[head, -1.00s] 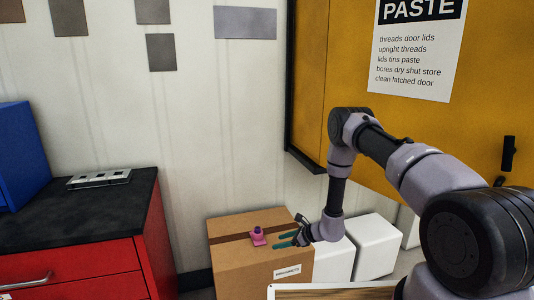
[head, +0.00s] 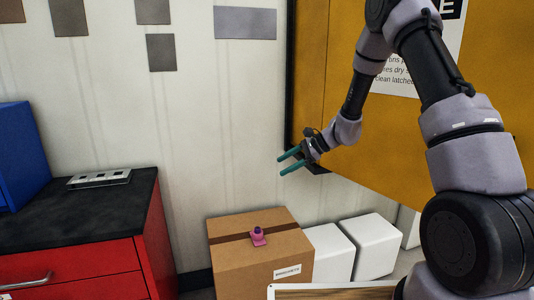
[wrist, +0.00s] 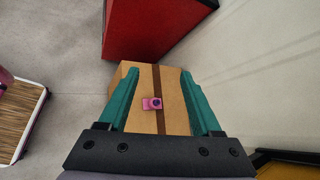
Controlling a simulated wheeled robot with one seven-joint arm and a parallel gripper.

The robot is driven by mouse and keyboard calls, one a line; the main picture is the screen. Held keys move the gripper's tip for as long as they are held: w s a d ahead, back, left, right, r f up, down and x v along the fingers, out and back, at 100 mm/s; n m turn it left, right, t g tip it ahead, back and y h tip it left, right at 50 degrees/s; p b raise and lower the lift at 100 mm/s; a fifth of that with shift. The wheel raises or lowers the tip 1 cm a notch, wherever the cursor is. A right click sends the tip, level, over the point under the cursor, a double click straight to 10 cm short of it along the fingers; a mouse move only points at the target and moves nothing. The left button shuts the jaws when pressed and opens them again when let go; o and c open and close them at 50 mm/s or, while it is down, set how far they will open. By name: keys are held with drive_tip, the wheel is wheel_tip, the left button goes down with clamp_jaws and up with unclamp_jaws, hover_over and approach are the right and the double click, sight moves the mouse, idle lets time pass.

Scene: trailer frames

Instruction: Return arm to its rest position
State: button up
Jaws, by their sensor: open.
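My gripper (head: 284,163) is open and empty, with two teal fingers pointing left in the head view. It is raised well above the cardboard box (head: 235,275), in front of the wall and the yellow cabinet's left edge. A small pink object with a dark top (head: 258,237) stands on the box by its brown tape strip. In the wrist view, my gripper (wrist: 162,80) looks down on the box (wrist: 175,112), and the pink object (wrist: 151,103) shows between the fingers, well below them.
A yellow cabinet (head: 390,145) with a paper sign stands close behind my arm. Two white boxes (head: 376,245) stand right of the cardboard box. A red cabinet with a dark top (head: 90,205) is at left. The space left of my gripper is clear.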

drive_tip(key=s+d+r+n+h, duration=0.25)
drive_tip(key=s+r, duration=0.35)
drive_tip(key=r, duration=0.6)
drive_tip(key=s+d+r+n+t+h, duration=0.1)
drive_tip(key=s+d+r+n+h, duration=0.1)
drive_tip(key=s+d+r, duration=0.3)
drive_tip(key=s+d+r+n+t+h, duration=0.2)
drive_tip(key=s+d+r, duration=0.3)
drive_tip(key=s, duration=0.6)
drive_tip(key=s+d+r+n+t+h, duration=0.2)
drive_tip(key=s+d+r, duration=0.3)
drive_tip(key=s, duration=0.3)
drive_tip(key=shift+s+d+n, duration=0.25)
drive_tip(key=shift+d+n, duration=0.1)
drive_tip(key=shift+n, duration=0.4)
drive_tip(key=shift+c, duration=0.3)
